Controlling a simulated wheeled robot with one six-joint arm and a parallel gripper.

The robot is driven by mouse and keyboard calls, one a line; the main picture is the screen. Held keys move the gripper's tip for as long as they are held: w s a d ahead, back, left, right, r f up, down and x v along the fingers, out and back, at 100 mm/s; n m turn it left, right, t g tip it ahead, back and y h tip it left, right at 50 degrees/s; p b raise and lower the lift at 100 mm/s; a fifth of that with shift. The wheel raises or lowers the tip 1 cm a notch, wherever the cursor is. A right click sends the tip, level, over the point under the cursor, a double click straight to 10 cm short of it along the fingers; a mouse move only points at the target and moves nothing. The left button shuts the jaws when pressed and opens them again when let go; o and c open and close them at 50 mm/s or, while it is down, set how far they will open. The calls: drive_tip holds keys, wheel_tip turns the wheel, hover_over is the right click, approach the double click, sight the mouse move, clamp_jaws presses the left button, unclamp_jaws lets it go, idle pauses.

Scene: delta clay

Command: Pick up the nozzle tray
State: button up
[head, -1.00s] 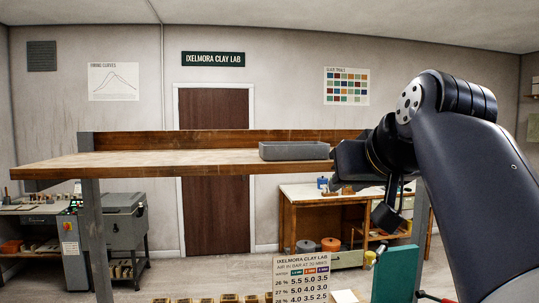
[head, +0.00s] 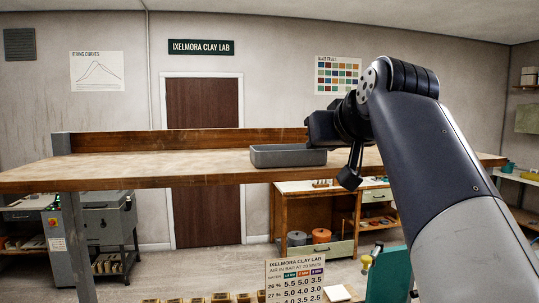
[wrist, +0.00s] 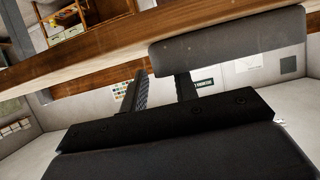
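The nozzle tray, a shallow grey rectangular tray (head: 288,157), sits on the wooden shelf (head: 120,170), near its front edge and right of the shelf's middle. My gripper (head: 316,128) is just above the tray's right end in the head view; its fingertips are hard to make out there. In the wrist view the picture is tipped over, and the two dark fingers of my gripper (wrist: 162,76) stand apart with nothing between them. The tray's grey side (wrist: 230,45) fills the upper right there, close to the right finger. I cannot tell whether they touch.
A raised wooden board (head: 170,141) runs along the shelf's back edge. The shelf left of the tray is bare. A sign with numbers (head: 296,280) stands low in front. A wooden cabinet (head: 310,215) is below and behind the shelf.

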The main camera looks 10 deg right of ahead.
drive_tip(key=x, duration=0.2)
drive_tip(key=shift+w+f, duration=0.2)
drive_tip(key=shift+w, duration=0.15)
drive_tip(key=shift+c, duration=0.5)
clamp_jaws()
